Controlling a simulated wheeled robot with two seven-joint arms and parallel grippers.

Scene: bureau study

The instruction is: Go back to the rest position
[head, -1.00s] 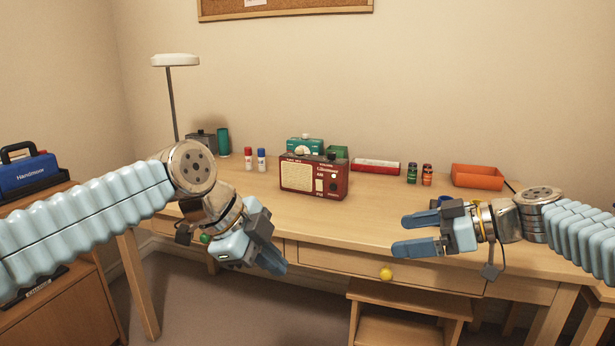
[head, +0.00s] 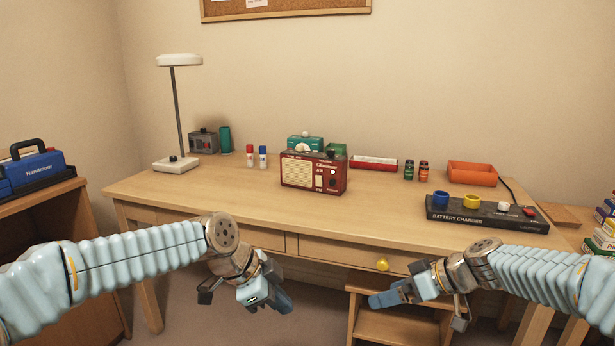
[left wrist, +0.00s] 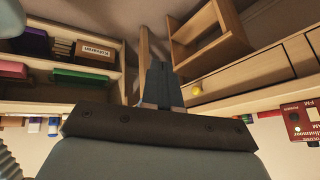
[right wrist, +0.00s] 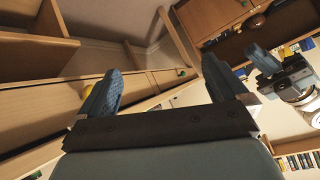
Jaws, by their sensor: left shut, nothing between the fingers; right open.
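My left gripper (head: 276,299) is in front of the desk's front edge, below the desktop, with its fingers together and empty. Its closed fingers also show in the left wrist view (left wrist: 160,80). My right gripper (head: 385,296) is in front of the drawers near the yellow knob (head: 382,264). In the right wrist view its two fingers (right wrist: 165,88) stand apart with nothing between them. Neither gripper touches anything that I can see.
The desk (head: 230,185) carries a red radio (head: 313,173), a lamp (head: 170,164), a battery charger (head: 485,215), an orange tray (head: 472,174) and small cans. A wooden step stool (head: 400,318) stands below the drawers. A cabinet with a blue case (head: 35,170) is at left.

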